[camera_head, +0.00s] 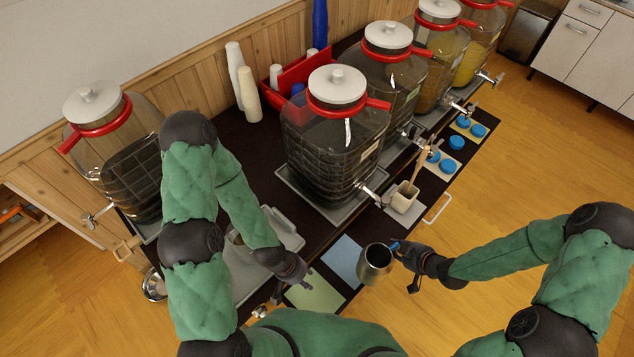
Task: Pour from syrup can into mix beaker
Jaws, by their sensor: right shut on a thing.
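A shiny metal can (373,268), which looks like the syrup can, is held off the table's front edge, its dark mouth facing up. My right gripper (398,249) is shut on its right side, where a small blue part shows. My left gripper (302,273) hangs over the front edge, left of the can and apart from it; its finger opening is unclear. I cannot tell which vessel is the mix beaker. A pale square container (404,200) with a wooden stick stands near the front edge; a brownish vessel (235,238) is partly hidden by my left arm.
Large tapped jars (333,150) with white lids line the dark table, another jar (105,150) at left. Paper cups (247,95) and a red caddy (300,75) stand behind. A green mat (315,295) and blue mat (343,258) are bare. Blue caps (456,142) lie at right.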

